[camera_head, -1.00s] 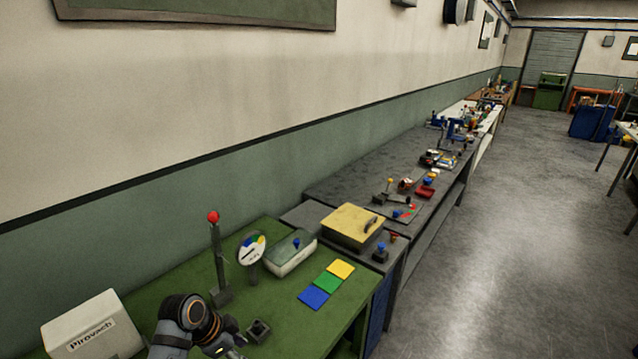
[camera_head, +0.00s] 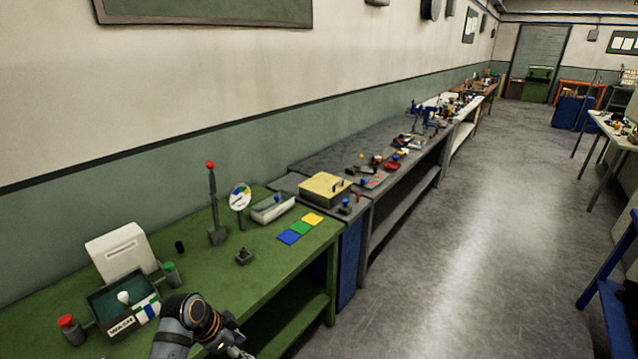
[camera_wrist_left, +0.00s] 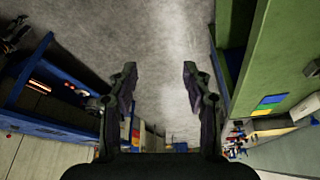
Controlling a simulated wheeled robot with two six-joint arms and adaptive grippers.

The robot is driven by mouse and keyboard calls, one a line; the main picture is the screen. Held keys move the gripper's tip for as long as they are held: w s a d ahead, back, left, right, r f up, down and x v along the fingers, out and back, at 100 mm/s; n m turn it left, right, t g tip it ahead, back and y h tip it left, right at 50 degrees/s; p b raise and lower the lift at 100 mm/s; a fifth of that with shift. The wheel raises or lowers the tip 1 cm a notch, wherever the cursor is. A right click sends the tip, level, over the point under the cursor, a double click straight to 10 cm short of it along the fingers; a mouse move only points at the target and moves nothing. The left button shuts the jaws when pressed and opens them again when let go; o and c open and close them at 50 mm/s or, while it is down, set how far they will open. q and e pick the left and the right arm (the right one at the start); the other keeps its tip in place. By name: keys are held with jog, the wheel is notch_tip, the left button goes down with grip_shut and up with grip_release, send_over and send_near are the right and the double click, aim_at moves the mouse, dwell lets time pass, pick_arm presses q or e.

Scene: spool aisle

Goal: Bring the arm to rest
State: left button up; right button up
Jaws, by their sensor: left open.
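My left arm comes in at the bottom of the head view, and the left gripper (camera_head: 236,352) shows only in part at the lower edge, near the front edge of the green bench (camera_head: 262,287). In the left wrist view the left gripper (camera_wrist_left: 157,90) has its two fingers wide apart, with nothing between them. Behind the fingers is grey floor (camera_wrist_left: 155,45). My right gripper is in neither view.
The bench holds a tray marked WASH (camera_head: 107,305), a white box (camera_head: 121,252), a red-knobbed lever (camera_head: 213,200) and blue, green and yellow squares (camera_head: 300,228). A yellow-lidded box (camera_head: 325,187) stands beyond. The aisle floor (camera_head: 470,250) at right is clear.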

pick_arm(q)
notch_tip(320, 180, down, 12)
jog(key=a+n, duration=0.3)
jog(key=s+a+f+n+y+b, duration=0.1)
jog(key=s+a+f+n, duration=0.1)
jog(key=s+f, duration=0.5)
jog(key=s+a+f+n+y+b, duration=0.1)
jog(key=s+f+n+y+b, duration=0.1)
jog(key=f, duration=0.8)
jog(key=s+a+f+n, duration=0.1)
jog(key=s+f, duration=0.4)
jog(key=s, duration=0.4)
jog(key=s+a+f+n+y+b, duration=0.1)
jog(key=s+f, duration=0.5)
jog(key=s, duration=0.3)
jog(key=s+a+f+n+g, duration=0.1)
jog(key=s+f, duration=0.5)
jog(key=s, duration=0.4)
jog(key=shift+n+b, duration=0.3)
jog(key=shift+n, duration=0.1)
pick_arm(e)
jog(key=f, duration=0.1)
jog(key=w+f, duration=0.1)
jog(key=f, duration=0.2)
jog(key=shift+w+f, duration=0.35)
pick_arm(q)
jog(key=shift+f, duration=0.1)
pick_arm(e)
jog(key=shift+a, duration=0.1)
